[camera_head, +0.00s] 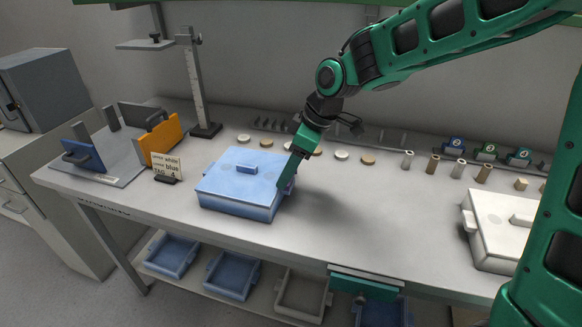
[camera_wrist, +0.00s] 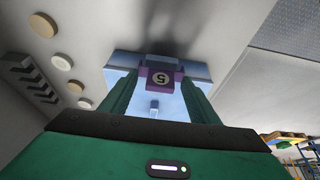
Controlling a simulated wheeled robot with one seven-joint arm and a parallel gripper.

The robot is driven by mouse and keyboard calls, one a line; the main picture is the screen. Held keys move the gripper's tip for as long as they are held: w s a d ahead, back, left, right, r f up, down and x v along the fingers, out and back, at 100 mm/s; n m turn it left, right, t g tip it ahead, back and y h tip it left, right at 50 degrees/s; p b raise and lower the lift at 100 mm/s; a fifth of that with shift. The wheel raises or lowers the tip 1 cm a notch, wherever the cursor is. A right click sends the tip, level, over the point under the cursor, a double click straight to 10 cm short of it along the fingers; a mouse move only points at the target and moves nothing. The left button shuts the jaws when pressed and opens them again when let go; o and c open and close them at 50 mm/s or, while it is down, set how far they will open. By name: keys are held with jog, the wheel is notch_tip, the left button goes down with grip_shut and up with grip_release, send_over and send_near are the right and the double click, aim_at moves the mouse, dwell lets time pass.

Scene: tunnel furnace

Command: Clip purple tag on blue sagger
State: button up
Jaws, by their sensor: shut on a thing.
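The blue sagger (camera_head: 240,192), a lidded box with a small knob, sits on the table left of centre. My gripper (camera_head: 287,184) points down at its right side. In the wrist view, my gripper (camera_wrist: 162,82) is shut on the purple tag (camera_wrist: 163,77), which bears a number that looks like an upside-down 5. The blue sagger (camera_wrist: 118,62) lies behind and around the tag in that view. The tag is hidden in the head view. I cannot tell whether the tag touches the sagger's wall.
A white sagger (camera_head: 493,240) stands at the right. Several numbered tags (camera_head: 487,151) stand at the back right. Small discs and cylinders line the back. A card (camera_head: 166,168), an orange holder (camera_head: 162,140) and a measuring stand (camera_head: 196,85) are at the left. The table right of the blue sagger is clear.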

jog(key=shift+f, duration=0.45)
